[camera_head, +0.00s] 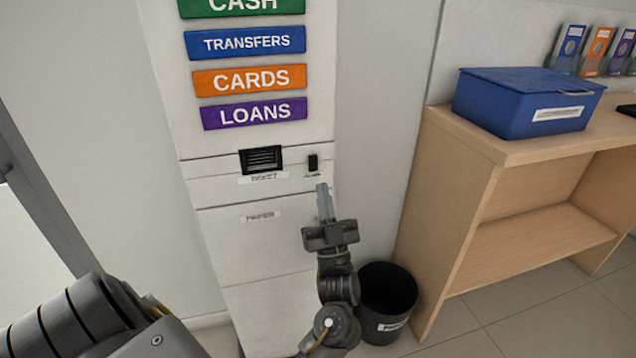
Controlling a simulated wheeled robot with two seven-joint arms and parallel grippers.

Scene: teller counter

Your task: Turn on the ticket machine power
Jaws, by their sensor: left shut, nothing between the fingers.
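The ticket machine (228,260) is a tall white cabinet with coloured panels reading CASH, TRANSFERS, CARDS and LOANS. Below them is a black ticket slot (261,160). The switch's on or off position is too small to tell. My left gripper (323,188) is shut and empty, its fingers pointing up just below and slightly right of the switch. A small gap shows between the fingertips and the switch. My right gripper is not in view.
A black bin (388,300) stands on the floor right of the machine, close to my left arm. A wooden counter (455,190) with a blue box (520,100) and several leaflets is further right. A plain wall is left of the machine.

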